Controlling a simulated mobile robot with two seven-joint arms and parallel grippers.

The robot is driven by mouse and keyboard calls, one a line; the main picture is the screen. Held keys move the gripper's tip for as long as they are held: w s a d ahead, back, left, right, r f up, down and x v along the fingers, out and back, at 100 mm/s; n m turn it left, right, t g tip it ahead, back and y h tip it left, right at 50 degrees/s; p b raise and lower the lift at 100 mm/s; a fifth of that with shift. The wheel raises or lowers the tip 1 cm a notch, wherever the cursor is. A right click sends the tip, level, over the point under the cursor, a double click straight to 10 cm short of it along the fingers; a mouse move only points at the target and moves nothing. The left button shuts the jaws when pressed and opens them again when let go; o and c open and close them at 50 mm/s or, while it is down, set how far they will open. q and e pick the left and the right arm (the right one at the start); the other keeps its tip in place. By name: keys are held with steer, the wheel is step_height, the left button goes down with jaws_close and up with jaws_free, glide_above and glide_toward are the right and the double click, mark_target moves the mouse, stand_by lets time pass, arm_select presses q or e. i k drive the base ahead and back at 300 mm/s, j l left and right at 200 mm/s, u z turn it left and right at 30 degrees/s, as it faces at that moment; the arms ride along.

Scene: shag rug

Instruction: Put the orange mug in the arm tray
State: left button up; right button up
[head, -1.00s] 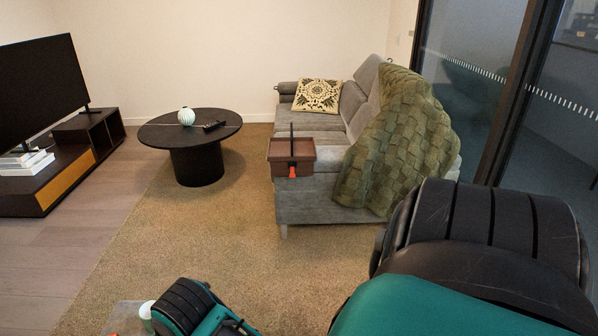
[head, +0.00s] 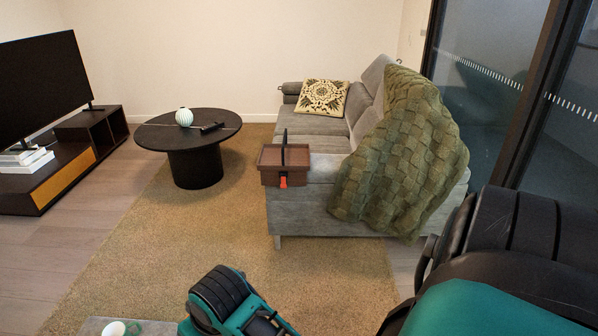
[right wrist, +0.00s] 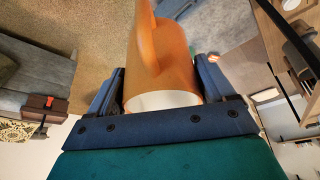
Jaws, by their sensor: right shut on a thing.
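The orange mug (right wrist: 172,62) is between the fingers of my right gripper (right wrist: 162,88) in the right wrist view. The gripper is shut on it, with the mug's pale open end toward the palm and its handle at the top. The arm tray (head: 270,178), a brown box with a dark upright bar and a red-orange clip, sits on the near arm of the grey sofa. It also shows at the left of the right wrist view (right wrist: 36,113), apart from the mug. My left gripper is not in view.
The grey sofa (head: 330,205) carries a green knitted throw (head: 400,160) and a patterned cushion (head: 322,97). A round black table (head: 196,165) stands left of it. A grey surface with a white cup (head: 115,329) is at the bottom left. The rug (head: 180,245) is clear before the sofa.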

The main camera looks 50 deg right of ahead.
mark_target(295, 158)
steer(key=l+z, duration=0.1)
steer(key=l, duration=0.3)
steer(key=i+l+z, duration=0.15)
steer(key=l, duration=0.25)
steer(key=i+l+z, duration=0.15)
steer(key=l, duration=0.25)
steer(key=i+l+z, duration=0.15)
steer(key=l, duration=0.2)
steer(key=i+l+z, duration=0.2)
steer(key=i, duration=0.25)
steer(key=i+l+z, duration=0.2)
steer(key=i, duration=0.2)
steer(key=i+j+z, duration=0.15)
steer(key=i, duration=0.35)
steer(key=i+j+z, duration=0.15)
steer(key=i+j, duration=0.15)
steer(key=i, duration=0.6)
